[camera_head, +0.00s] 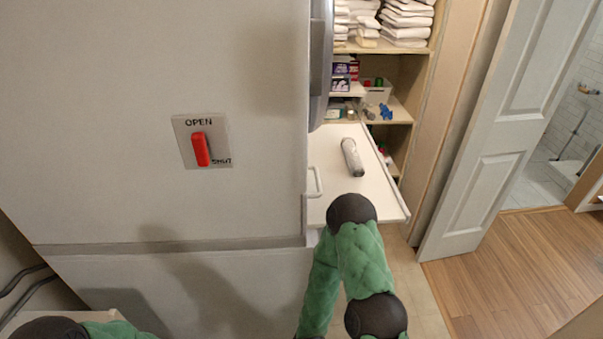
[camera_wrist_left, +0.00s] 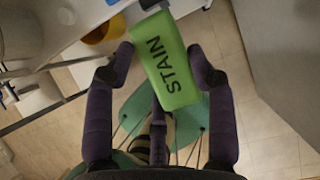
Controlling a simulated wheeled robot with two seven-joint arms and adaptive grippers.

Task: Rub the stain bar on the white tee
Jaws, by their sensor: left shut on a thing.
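The stain bar (camera_wrist_left: 168,62) is a green block with STAIN in dark letters. It shows in the left wrist view between the two dark fingers of my left gripper (camera_wrist_left: 163,68), which is shut on it. The bar's top end points away from the wrist. In the head view my left gripper and the bar are out of sight; only a piece of my left arm shows at the bottom left corner. My right gripper cannot be made out; a green arm of mine with dark joints rises at bottom centre. I cannot identify the white tee in either view.
A large grey cabinet with a red OPEN/SHUT switch (camera_head: 201,149) fills the left. A white pull-out board (camera_head: 325,176) beside it bears a silvery cylinder (camera_head: 352,157). Shelves hold folded white towels (camera_head: 405,20). A white door (camera_head: 490,140) stands open at right. A yellow bucket (camera_wrist_left: 101,31) shows.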

